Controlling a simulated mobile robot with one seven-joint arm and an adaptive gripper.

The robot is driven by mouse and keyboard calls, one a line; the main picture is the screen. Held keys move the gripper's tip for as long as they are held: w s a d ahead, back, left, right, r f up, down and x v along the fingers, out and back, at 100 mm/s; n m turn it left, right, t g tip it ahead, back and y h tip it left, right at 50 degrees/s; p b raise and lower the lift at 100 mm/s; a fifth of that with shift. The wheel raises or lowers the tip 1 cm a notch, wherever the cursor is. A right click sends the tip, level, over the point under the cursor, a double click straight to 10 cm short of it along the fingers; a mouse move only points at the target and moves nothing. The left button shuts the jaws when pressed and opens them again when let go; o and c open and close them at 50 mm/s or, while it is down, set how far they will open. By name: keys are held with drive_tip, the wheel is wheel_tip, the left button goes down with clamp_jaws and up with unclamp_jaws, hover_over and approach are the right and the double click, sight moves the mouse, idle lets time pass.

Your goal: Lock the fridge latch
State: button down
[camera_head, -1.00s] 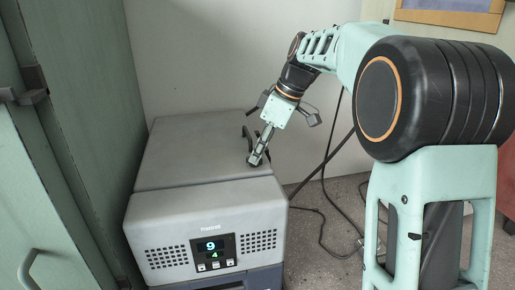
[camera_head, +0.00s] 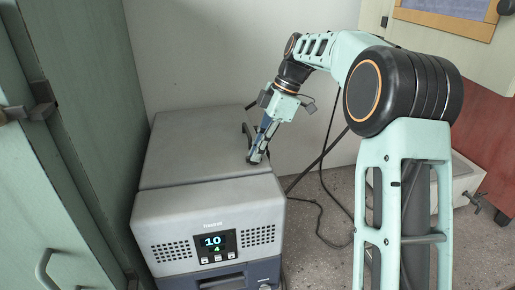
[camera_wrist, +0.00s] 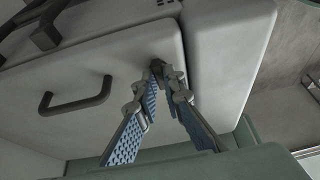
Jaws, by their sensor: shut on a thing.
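The fridge (camera_head: 208,208) is a grey chest with a closed lid (camera_head: 190,150) and a lit front display. My gripper (camera_head: 255,160) is at the lid's right edge, near the seam, in the head view. In the wrist view my gripper (camera_wrist: 164,74) has its blue-padded fingers converging on the latch, and it is shut on it. The fingertips partly hide the latch, so I cannot tell its position.
A dark handle (camera_wrist: 75,98) sticks out of the fridge side near the gripper. A green cabinet (camera_head: 95,110) stands close on the left, and a pale wall (camera_head: 215,60) is behind. Dark cables (camera_head: 325,205) run over the floor on the right.

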idle(0.3)
drive_tip(key=c, duration=2)
unclamp_jaws()
drive_tip(key=shift+c, duration=0.2)
drive_tip(key=shift+r, duration=0.1)
drive_tip(key=v, duration=1.2)
